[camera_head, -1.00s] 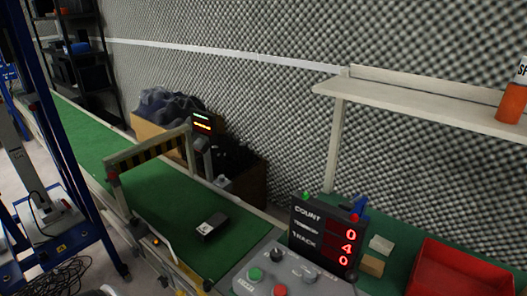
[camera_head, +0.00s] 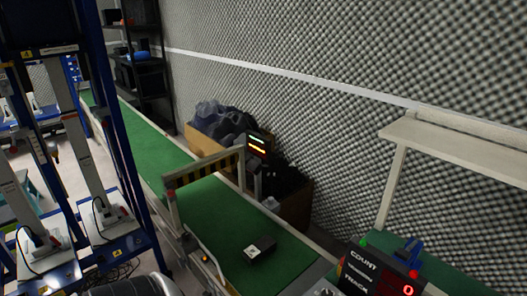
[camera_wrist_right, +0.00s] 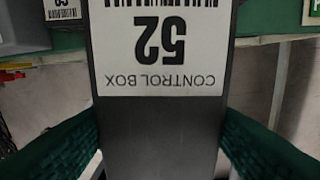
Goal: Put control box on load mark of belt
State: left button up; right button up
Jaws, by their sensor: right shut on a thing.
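In the right wrist view a dark grey control box (camera_wrist_right: 165,130) fills the middle, its white label reading "CONTROL BOX" and "52" upside down. The green-padded fingers of my right gripper (camera_wrist_right: 162,120) press on its two sides, shut on it. The green belt (camera_head: 205,205) runs diagonally through the head view, from far left to lower middle. A small dark box with a white patch (camera_head: 259,249) lies on its near part. I cannot make out a load mark on the belt. My left gripper is in neither view, and the right one does not show in the head view.
A black-and-yellow striped gate (camera_head: 205,170) spans the belt. A count display (camera_head: 378,272) stands at its near right end. A pale shelf (camera_head: 455,143) is on the foam wall. Blue racks (camera_head: 110,130) stand left. Bins with dark contents (camera_head: 222,122) sit behind the belt.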

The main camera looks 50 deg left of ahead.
aim_at(282, 272)
jog(key=j, duration=0.6)
jog(key=k+j, duration=0.15)
jog(key=j, duration=0.45)
jog(key=j+z, duration=0.1)
jog(key=j, duration=0.5)
jog(key=k+j, duration=0.15)
jog(key=j, duration=0.45)
jog(key=k+j, duration=0.1)
jog(key=j, duration=0.5)
jog(key=j+z, duration=0.1)
jog(key=j, duration=0.5)
jog(key=k, duration=0.05)
